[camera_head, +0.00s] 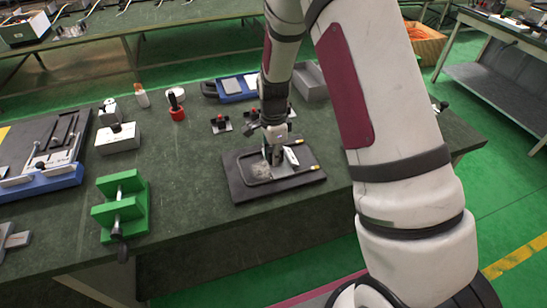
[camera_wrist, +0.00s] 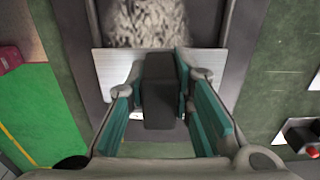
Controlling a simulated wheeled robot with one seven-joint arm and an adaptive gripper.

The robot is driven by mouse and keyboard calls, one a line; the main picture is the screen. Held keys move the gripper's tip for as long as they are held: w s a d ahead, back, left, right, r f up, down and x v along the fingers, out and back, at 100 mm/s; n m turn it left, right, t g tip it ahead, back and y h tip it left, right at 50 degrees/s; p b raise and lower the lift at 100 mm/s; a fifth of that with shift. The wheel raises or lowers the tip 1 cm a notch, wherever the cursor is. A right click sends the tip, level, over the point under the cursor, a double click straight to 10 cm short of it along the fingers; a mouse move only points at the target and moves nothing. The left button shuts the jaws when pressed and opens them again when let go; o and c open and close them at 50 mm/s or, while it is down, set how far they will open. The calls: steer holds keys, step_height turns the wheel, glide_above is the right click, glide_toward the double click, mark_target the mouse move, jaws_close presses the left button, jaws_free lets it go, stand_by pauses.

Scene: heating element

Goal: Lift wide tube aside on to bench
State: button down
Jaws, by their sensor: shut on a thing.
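My gripper (camera_head: 272,156) points down over the dark tray (camera_head: 240,183) on the green bench. In the wrist view, my gripper (camera_wrist: 161,88) has its teal-padded fingers on both sides of a dark upright block. A pale, wide piece (camera_wrist: 112,72), which seems to be the wide tube, crosses behind the fingertips and sticks out on both sides. In the head view a pale piece (camera_head: 291,157) shows right beside the fingers. The fingers hide most of the held thing, and I cannot tell whether it touches the tray. Grey fibrous stuffing (camera_wrist: 145,22) lies in the tray's recess.
A green clamp block (camera_head: 121,207) stands left of the tray. Small red-topped parts (camera_head: 220,124) and a blue tray (camera_head: 238,88) are behind it. A red-based tool (camera_head: 177,108) stands back left. Bare bench (camera_head: 188,170) lies between clamp and tray.

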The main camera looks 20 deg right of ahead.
steer(key=shift+r, duration=0.2)
steer(key=shift+w+r, duration=0.1)
steer(key=shift+r, duration=0.5)
step_height(320, 180, up, 2)
steer(key=shift+r+b, duration=0.15)
steer(key=shift+b, duration=0.2)
steer(key=s+r, duration=0.1)
steer(key=s, duration=1.5)
steer(key=shift+a, duration=0.25)
